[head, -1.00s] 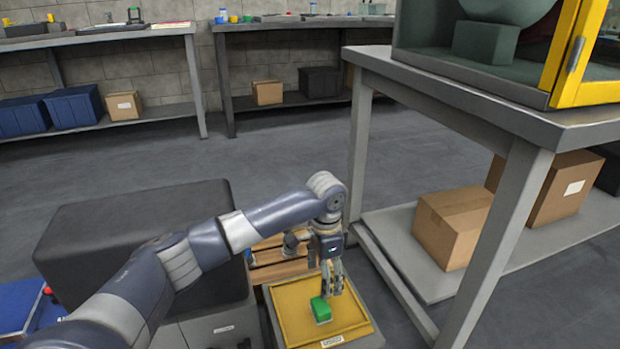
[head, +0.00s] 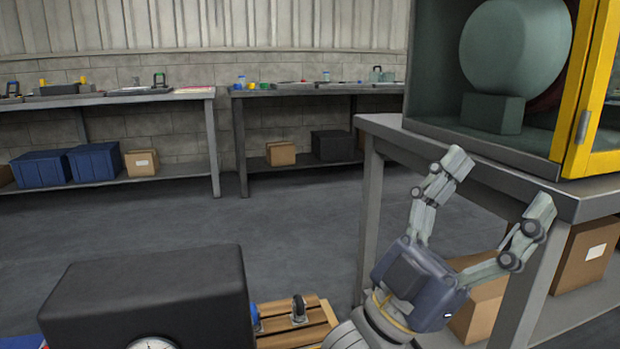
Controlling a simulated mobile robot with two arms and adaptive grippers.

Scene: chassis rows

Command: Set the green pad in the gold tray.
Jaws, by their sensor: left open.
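My left gripper (head: 497,188) is raised in the right half of the head view, fingers pointing up and spread wide. It is open with nothing between its fingers. It appears in front of the grey table's edge and leg; whether it touches them I cannot tell. The green pad and the gold tray are out of view now, below the picture's lower edge. My right gripper is not in view.
A grey table (head: 385,126) carries a yellow-framed cabinet (head: 590,90) at right. A black block (head: 150,290) stands at lower left beside a wooden slatted thing (head: 300,322). Cardboard boxes (head: 583,258) lie under the table. Open floor (head: 290,220) stretches to the back benches.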

